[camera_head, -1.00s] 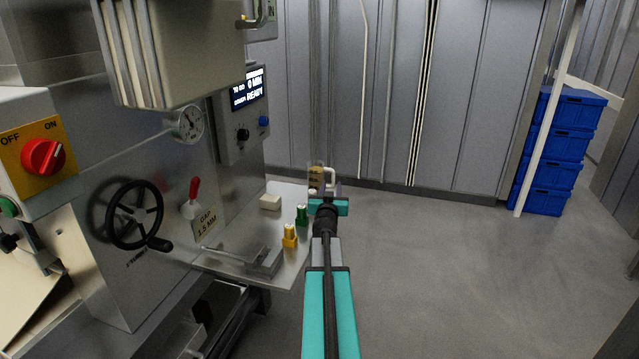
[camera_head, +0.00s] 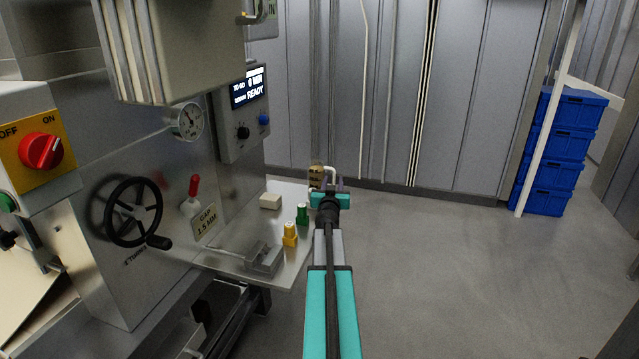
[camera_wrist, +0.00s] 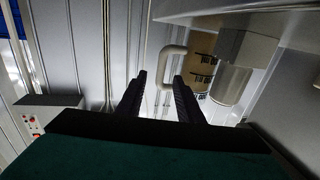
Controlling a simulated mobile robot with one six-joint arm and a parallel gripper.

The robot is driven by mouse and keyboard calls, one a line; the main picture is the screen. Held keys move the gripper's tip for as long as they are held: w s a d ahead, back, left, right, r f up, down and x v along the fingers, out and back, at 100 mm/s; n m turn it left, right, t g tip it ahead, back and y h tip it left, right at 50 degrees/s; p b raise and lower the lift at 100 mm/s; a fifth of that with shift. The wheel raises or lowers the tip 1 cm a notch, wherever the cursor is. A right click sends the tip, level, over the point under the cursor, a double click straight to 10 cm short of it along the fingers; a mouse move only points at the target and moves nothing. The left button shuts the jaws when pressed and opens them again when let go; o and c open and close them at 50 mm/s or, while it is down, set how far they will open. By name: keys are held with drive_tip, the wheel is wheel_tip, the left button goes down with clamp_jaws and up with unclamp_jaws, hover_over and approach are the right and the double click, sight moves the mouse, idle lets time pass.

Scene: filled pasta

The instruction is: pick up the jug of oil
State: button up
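The jug of oil (camera_head: 315,177) stands at the far end of the machine's steel shelf, amber-brown with a pale handle. In the wrist view the jug's amber body (camera_wrist: 202,72) shows dark label bands, and its looped handle (camera_wrist: 166,66) lies ahead of the fingers. My gripper (camera_head: 332,186) is just in front of the jug in the head view and partly covers its lower part. In the wrist view my gripper (camera_wrist: 160,76) has its two dark fingers apart with nothing held. Whether the fingertips reach the handle, I cannot tell.
The steel shelf (camera_head: 225,262) carries a yellow bottle (camera_head: 290,236), a green bottle (camera_head: 302,215) and a pale block (camera_head: 270,202). A grey cylinder (camera_wrist: 231,84) sits close beside the jug in the wrist view. Blue crates (camera_head: 565,145) stand far right. Floor (camera_head: 450,270) is clear.

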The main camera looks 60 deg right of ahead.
drive_tip(key=shift+x, duration=1.3)
clamp_jaws()
